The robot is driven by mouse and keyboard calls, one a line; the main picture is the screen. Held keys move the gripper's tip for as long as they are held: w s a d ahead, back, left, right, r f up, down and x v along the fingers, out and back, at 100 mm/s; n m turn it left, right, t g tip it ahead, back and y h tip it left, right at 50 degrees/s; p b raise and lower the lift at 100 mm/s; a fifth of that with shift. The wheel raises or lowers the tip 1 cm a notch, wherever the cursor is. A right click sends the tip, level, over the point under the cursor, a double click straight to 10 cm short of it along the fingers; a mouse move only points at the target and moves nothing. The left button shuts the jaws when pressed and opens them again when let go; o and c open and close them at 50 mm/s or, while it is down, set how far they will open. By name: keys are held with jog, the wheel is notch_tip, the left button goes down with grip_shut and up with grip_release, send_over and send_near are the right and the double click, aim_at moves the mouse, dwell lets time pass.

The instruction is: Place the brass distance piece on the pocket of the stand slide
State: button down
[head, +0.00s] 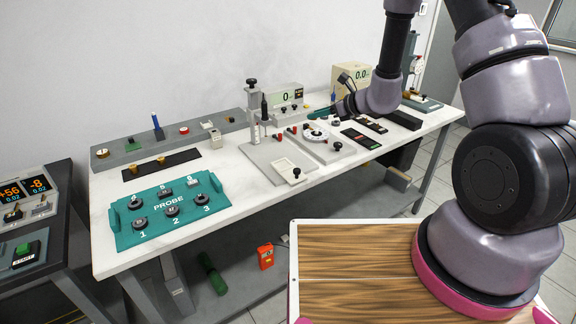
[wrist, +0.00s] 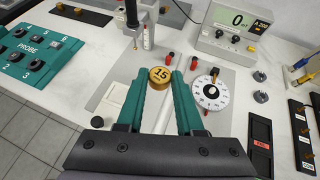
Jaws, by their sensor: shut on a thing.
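My gripper (wrist: 161,84) has green fingers and is shut on the brass distance piece (wrist: 161,74), a round piece marked 15, at its fingertips in the wrist view. The stand slide (wrist: 115,93) is a pale plate on the grey base, left of my left finger in the wrist view. It also shows in the head view (head: 287,168), with a dark knob at its front. What I take for its pocket is the pale recessed rectangle; its details are too small to tell. The held piece appears apart from the slide. In the head view I cannot make out the held piece.
The stand column with its probe (wrist: 134,38) rises behind the held piece. A white dial (wrist: 210,93) stands right of my fingers, with red knobs nearby. The teal PROBE board (head: 168,210) and a dark strip with brass pieces (head: 162,167) lie left on the white bench.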

jog(key=s+a+f+n+g, duration=0.1)
jog(key=a+f, duration=0.2)
jog(key=s+a+f+n+g+y, duration=0.1)
jog(key=a+f, duration=0.2)
jog(key=f, duration=0.1)
jog(key=s+a+f+n+g, duration=0.1)
jog(key=s+a+f, duration=0.1)
jog(key=a+f, duration=0.1)
jog(key=shift+a+f+y, duration=0.4)
jog(key=shift+f, duration=2.4)
jog(key=shift+f, duration=0.1)
